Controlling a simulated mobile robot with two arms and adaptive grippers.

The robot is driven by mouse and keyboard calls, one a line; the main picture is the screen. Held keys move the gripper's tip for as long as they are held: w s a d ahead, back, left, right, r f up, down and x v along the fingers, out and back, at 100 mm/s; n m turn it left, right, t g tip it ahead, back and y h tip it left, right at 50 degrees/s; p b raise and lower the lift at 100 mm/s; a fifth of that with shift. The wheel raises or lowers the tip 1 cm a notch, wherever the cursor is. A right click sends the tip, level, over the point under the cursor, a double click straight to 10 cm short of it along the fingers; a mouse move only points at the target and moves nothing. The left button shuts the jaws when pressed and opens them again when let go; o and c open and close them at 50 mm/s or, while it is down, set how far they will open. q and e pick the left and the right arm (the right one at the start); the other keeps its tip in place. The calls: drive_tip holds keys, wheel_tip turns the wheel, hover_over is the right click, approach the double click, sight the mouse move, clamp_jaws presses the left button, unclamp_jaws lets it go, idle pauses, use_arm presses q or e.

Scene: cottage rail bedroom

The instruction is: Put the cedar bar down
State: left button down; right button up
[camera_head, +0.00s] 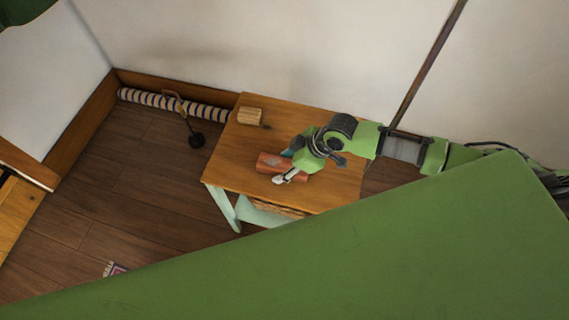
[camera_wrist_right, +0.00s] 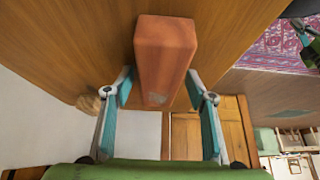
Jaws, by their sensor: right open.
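The cedar bar (camera_head: 268,162) is a reddish-brown block lying on the small wooden table (camera_head: 226,166), near the table's front edge. In the right wrist view the bar (camera_wrist_right: 166,50) points away from me, with its near end close to the fingertips. The gripper hides part of the bar in the head view. My left gripper is not in view.
A pale wood block (camera_head: 249,116) sits at the table's back left corner. A striped roll (camera_head: 170,103) lies along the wall, with a dark hooked object (camera_head: 195,139) by it. A lower shelf (camera_head: 262,214) shows under the table. The table's left part is clear.

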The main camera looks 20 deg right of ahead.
drive_tip(key=shift+r, duration=0.25)
drive_tip(key=v, duration=1.2)
drive_tip(key=shift+p, duration=0.4)
drive_tip(key=shift+f, duration=0.1)
